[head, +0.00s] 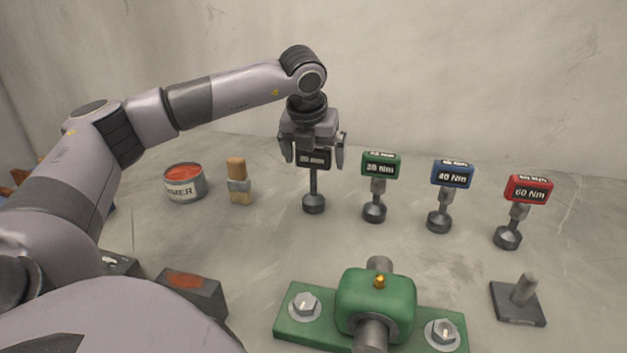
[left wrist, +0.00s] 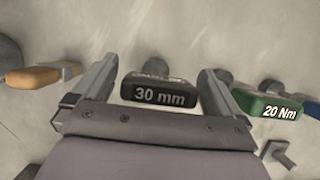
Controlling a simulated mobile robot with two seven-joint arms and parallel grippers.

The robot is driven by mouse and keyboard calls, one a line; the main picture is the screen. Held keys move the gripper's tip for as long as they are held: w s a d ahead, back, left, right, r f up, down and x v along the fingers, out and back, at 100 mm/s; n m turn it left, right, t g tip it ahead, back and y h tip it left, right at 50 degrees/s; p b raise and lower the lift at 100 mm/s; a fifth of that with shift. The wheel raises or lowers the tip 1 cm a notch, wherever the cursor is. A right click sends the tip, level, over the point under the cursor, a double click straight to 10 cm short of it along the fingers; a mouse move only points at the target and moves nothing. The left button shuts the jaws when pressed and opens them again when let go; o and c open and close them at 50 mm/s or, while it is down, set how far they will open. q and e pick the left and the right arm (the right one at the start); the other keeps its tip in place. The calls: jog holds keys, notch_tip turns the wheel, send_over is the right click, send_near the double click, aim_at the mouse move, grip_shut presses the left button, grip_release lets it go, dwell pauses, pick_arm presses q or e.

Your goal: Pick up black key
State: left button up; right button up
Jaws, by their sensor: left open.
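The black key (head: 314,184) stands upright on the table, with a dark round foot and a black head. My left gripper (head: 313,160) is open above the key, with one finger on each side of the black head. In the left wrist view the fingers (left wrist: 158,86) stand apart from the head, with a gap on both sides. My right gripper is not in view.
Green (head: 380,164), blue (head: 452,174) and red (head: 528,189) keys stand in a row to the right. A brush (head: 238,183) and a tin (head: 184,183) stand to the left. A green bearing block (head: 375,303) and a dark post base (head: 518,303) are in front.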

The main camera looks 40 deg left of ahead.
pick_arm(q)
jog(key=shift+f, duration=0.1)
jog(key=c, duration=1)
jog(key=shift+c, duration=0.2)
jog(key=shift+r, duration=0.25)
